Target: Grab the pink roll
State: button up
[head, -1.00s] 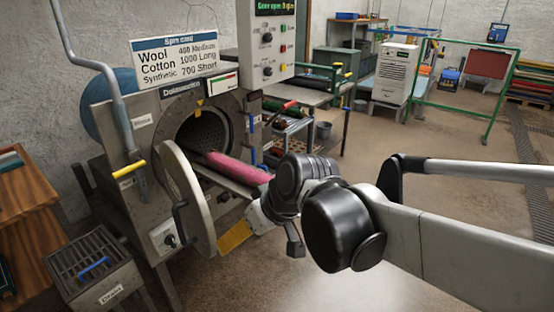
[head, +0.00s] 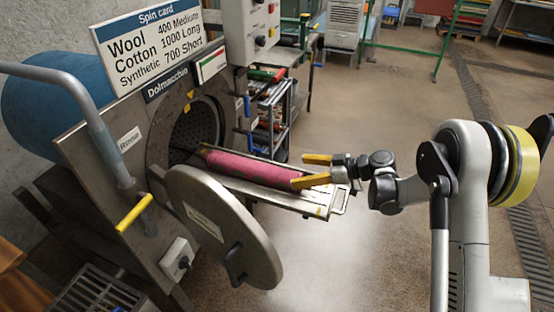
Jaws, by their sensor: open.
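The pink roll (head: 250,167) lies lengthwise on a long metal tray (head: 318,203) that sticks out of the round drum opening of the machine. Its inner end is by the drum mouth and its outer end points right, towards my gripper. My gripper (head: 310,170) has two yellow fingers spread apart, near the roll's outer end. One finger shows behind the roll's end and one at its front. The gripper is open and holds nothing. I cannot tell whether a finger touches the roll.
The round machine door (head: 222,228) hangs open in front of the tray. A pipe with a yellow handle (head: 135,213) stands at the left. A cart with shelves (head: 270,120) is behind the tray.

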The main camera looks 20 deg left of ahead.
aim_at(273, 172)
jog(key=shift+a+f, duration=0.2)
jog(key=b+x, duration=0.1)
jog(key=x, duration=0.3)
jog(key=shift+a+f+b, duration=0.25)
jog(key=shift+a+b, duration=0.1)
jog(key=shift+b, duration=0.05)
jog(key=b+x, duration=0.2)
jog(key=x, duration=0.3)
jog(key=shift+w+a+f, duration=0.15)
jog(key=shift+w+f, duration=0.05)
jog(key=shift+r, duration=0.1)
jog(key=shift+c, duration=0.2)
jog(key=c, duration=1.5)
jog(key=shift+o, duration=0.2)
jog(key=shift+r, duration=0.1)
